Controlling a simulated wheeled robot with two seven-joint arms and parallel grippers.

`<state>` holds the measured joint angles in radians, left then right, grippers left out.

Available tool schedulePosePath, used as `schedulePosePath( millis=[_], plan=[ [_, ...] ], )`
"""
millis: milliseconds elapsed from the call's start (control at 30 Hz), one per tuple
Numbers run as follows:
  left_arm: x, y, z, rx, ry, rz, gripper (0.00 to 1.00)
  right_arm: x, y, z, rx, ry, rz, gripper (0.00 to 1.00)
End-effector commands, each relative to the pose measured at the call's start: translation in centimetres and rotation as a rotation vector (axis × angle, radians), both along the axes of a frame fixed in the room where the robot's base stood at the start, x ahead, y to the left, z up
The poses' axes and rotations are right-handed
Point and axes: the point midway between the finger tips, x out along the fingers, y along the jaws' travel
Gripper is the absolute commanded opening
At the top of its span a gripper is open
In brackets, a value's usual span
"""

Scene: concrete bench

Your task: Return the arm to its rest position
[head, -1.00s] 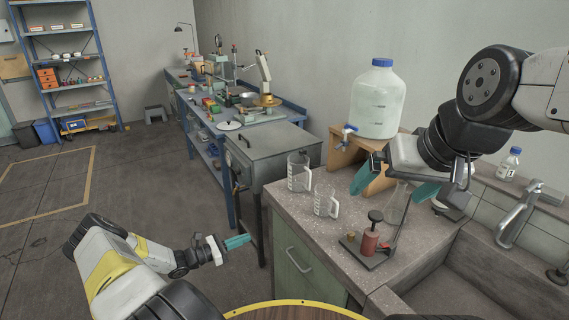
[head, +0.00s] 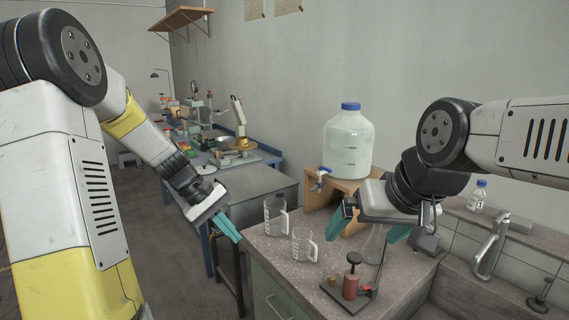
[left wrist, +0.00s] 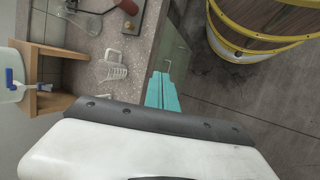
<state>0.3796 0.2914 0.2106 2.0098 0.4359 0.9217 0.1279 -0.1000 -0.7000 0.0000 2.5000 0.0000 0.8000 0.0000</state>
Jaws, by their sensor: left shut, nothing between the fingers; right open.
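My left gripper (head: 228,228) is shut and empty, with its teal fingers together. It hangs in the air just left of the bench's left edge, near the beakers. The left wrist view shows its shut fingers (left wrist: 162,92) over the bench edge and floor. My right gripper (head: 368,228) is open, its teal fingers wide apart above the bench, in front of the wooden stand. Nothing shows between its fingers. The right arm comes in from the right.
Two beakers (head: 304,244) stand near the bench's left edge (head: 262,258). A large bottle (head: 348,145) with a blue cap sits on a wooden stand (head: 314,216). A red-bodied device (head: 350,285) stands in front. A tap (head: 490,250) and sink are at right.

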Motion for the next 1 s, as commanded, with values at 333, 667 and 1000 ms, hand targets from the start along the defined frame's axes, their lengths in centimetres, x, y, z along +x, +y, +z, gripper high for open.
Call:
schedulePosePath(
  millis=[333,667,1000],
  plan=[
    [-9.5,-0.6,9.6,0.313,-0.342,-0.255,0.0,0.0,0.0,0.0,0.0,0.0,0.0,1.0],
    [-17.2,0.2,13.3,0.49,-0.634,-0.412,0.0,0.0,0.0,0.0,0.0,0.0,0.0,1.0],
    [-18.7,0.5,13.6,0.523,-0.7,-0.444,0.0,0.0,0.0,0.0,0.0,0.0,0.0,1.0]
  ],
)
